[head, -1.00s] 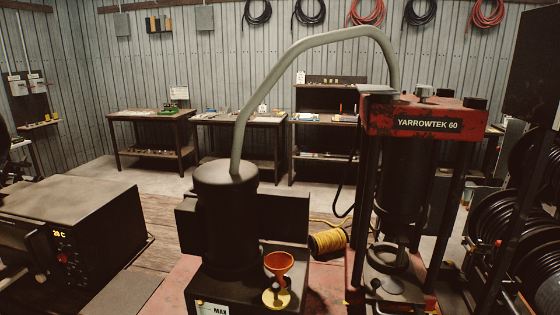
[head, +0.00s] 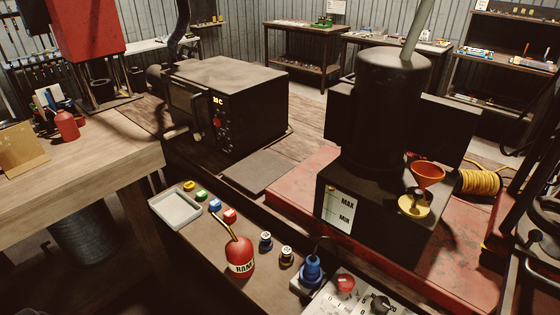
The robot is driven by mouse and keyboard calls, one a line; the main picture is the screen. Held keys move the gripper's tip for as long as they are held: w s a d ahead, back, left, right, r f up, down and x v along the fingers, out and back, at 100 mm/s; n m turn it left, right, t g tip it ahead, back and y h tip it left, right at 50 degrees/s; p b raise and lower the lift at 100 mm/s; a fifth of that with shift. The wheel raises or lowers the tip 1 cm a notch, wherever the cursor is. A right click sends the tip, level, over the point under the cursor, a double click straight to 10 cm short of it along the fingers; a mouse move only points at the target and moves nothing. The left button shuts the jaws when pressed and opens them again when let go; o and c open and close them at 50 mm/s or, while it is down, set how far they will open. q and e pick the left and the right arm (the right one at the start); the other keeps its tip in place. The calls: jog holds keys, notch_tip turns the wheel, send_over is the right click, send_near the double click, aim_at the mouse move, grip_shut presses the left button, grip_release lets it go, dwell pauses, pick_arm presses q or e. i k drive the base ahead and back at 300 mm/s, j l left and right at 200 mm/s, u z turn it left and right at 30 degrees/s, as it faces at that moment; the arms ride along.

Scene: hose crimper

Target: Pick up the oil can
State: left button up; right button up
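The oil can (head: 240,257) is red, with a thin yellowish spout pointing up and to the left and a pale label with dark letters. It stands upright on the narrow dark bench (head: 187,252) at the lower middle of the head view. Neither of my grippers shows in the head view, so nothing is seen touching the can.
Several coloured caps and a white tray (head: 175,209) lie left of the can. A blue plug (head: 312,270) and a control panel (head: 350,297) are close on its right. Behind stands a dark pump unit with an orange funnel (head: 427,175). A red bottle (head: 67,126) stands on the wooden table.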

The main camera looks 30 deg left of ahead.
aim_at(240, 254)
jog(key=u, duration=1.15)
